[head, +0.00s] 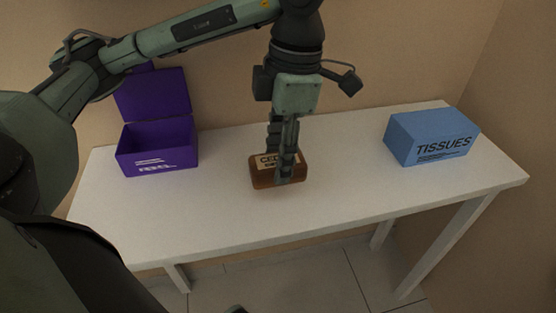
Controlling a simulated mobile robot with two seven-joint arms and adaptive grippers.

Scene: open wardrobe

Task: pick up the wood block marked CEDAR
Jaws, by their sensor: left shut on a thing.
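The brown wood block (262,180), with a pale label reading "CED…", sits in the middle of the white table in the head view. The rest of its label is hidden by my gripper. My left gripper (287,172) points straight down from above and is shut on the block. The block appears to be at the table surface; I cannot tell whether it is lifted slightly.
An open purple box (158,150) with its lid raised stands at the left on the white table (340,200). A blue tissue box (430,137) stands at the right. Walls close off the back and right. The table between the boxes is otherwise clear.

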